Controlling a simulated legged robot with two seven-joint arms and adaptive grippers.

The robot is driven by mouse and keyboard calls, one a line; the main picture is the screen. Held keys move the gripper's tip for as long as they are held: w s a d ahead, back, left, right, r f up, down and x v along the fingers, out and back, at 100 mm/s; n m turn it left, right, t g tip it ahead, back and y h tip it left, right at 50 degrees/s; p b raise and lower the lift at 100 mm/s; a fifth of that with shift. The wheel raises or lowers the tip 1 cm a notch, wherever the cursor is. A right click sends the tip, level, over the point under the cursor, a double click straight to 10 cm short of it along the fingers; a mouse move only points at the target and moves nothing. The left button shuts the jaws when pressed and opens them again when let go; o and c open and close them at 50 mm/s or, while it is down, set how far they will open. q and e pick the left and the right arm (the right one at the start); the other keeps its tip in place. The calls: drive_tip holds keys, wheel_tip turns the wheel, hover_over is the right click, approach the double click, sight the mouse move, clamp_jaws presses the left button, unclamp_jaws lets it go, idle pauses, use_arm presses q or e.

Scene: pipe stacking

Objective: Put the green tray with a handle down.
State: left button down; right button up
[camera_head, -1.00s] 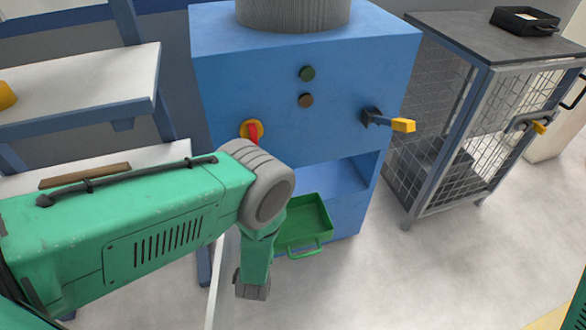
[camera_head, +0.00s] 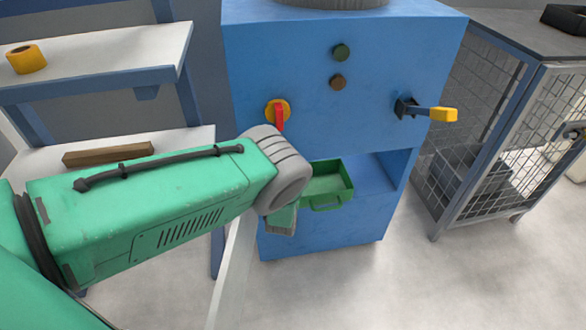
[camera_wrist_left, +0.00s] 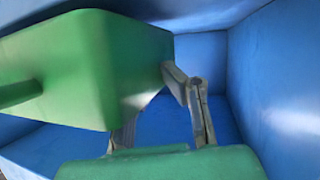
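The green tray with a handle (camera_head: 327,181) is at the opening of the recess in the blue cabinet, its handle toward me. My left forearm and wrist hide its left end. In the left wrist view the tray (camera_wrist_left: 95,65) fills the upper left, with its handle at the left edge. My left gripper (camera_wrist_left: 150,105) has one finger at the tray's near right corner and the other partly hidden behind the tray; it appears shut on the tray's wall. Blue recess floor shows below the tray; whether they touch cannot be told. My right gripper is not in view.
The blue cabinet (camera_head: 340,115) has a red-handled switch (camera_head: 279,115) and a yellow-tipped lever (camera_head: 440,114) above the recess. A shelf (camera_head: 110,70) with a yellow tape roll (camera_head: 27,59) stands left. A wire-mesh cage (camera_head: 480,140) stands right. Floor in front is clear.

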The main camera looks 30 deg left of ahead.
use_arm(q)
drive_tip(key=w+a+b, duration=0.1)
drive_tip(key=w+b, duration=0.1)
drive_tip(key=w+a+b, duration=0.1)
drive_tip(key=w+b, duration=0.1)
drive_tip(key=w, duration=0.1)
drive_tip(key=w+a+b, duration=0.1)
drive_tip(key=w, duration=0.2)
drive_tip(key=shift+w+a+f+b, duration=0.1)
drive_tip(key=shift+f+b, duration=0.05)
drive_tip(key=shift+b, duration=0.25)
drive_tip(key=shift+w+a+b, duration=0.25)
drive_tip(key=shift+w+b, duration=0.05)
drive_tip(key=shift+w, duration=0.1)
drive_tip(key=b+x, duration=0.2)
drive_tip(key=b, duration=0.1)
drive_tip(key=b+x, duration=0.2)
drive_tip(key=shift+w+d+r, duration=0.1)
drive_tip(key=shift+w+r, duration=0.05)
drive_tip(key=shift+r, duration=0.15)
drive_tip(key=shift+f, duration=0.15)
drive_tip(key=c, duration=1.7)
unclamp_jaws()
